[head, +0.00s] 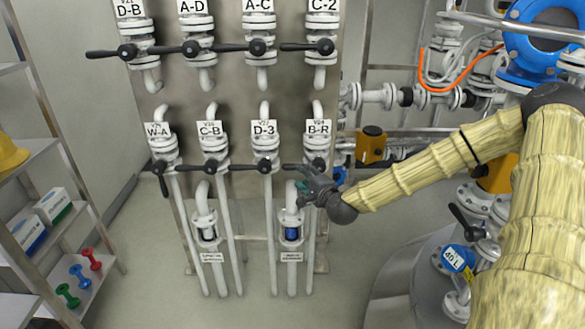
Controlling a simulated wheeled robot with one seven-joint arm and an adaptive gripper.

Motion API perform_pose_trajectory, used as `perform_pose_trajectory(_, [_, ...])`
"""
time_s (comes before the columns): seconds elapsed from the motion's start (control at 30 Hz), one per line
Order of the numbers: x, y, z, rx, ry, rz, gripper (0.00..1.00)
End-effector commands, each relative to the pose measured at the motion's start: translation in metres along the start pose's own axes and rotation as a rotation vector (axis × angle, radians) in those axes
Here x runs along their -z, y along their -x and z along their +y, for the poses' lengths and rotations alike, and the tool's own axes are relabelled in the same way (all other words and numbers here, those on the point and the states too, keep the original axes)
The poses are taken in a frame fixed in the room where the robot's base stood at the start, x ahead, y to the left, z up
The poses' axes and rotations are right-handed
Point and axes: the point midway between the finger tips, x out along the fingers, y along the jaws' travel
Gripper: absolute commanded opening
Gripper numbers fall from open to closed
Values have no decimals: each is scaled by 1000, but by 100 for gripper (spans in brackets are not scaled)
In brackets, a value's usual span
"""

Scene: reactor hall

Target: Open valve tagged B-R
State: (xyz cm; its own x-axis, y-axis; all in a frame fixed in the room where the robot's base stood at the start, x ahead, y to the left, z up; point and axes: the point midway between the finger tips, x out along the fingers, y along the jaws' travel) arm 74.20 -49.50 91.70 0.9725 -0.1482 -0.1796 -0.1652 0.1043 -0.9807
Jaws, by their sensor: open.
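The valve tagged B-R (318,142) is the rightmost in the lower row on the panel, a white flanged body on a white pipe. Its tag (318,127) sits above it. Its black lever (293,167) appears to point left, roughly level. My gripper (298,181), dark with greenish finger parts, is open at the lever, just below it in the picture. Whether the fingers touch the lever or stand in front of it I cannot tell. The gripper hides part of the pipe below the valve.
Valves D-3 (265,148), C-B (213,146) and W-A (162,148) stand to the left; W-A's lever points down. An upper valve row has levers pointing left. A shelf (70,238) stands left, a tank (410,275) right.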

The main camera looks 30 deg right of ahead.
Motion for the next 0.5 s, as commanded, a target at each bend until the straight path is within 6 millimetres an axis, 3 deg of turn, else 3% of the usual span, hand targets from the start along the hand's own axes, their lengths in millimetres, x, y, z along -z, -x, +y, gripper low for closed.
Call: perform_pose_trajectory(0.5, [-1,-56,0,-2,5,-1,42])
